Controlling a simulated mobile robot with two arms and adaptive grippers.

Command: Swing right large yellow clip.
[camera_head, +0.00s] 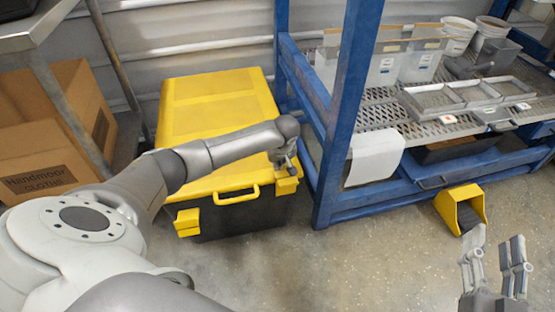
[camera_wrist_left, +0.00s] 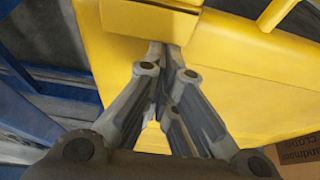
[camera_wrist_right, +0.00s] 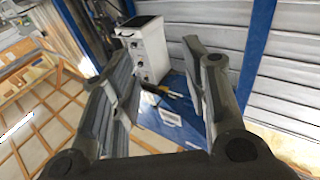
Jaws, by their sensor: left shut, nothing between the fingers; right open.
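A large chest (camera_head: 215,105) with a yellow lid and black body stands on the floor left of centre. Its right yellow clip (camera_head: 287,186) is at the front right corner, its left yellow clip (camera_head: 187,222) at the front left. A yellow handle (camera_head: 237,195) lies between them. My left gripper (camera_head: 284,164) is shut and empty, just above the right clip. In the left wrist view, its closed fingertips (camera_wrist_left: 168,52) are against or very near yellow surface; contact is unclear. My right gripper (camera_head: 497,250) is open and empty, away from the chest at the lower right.
A blue rack (camera_head: 335,110) stands close to the chest's right side, holding bins and trays. A yellow-and-black scoop-like container (camera_head: 462,208) is on the floor near my right gripper. Cardboard boxes (camera_head: 50,140) stand at left.

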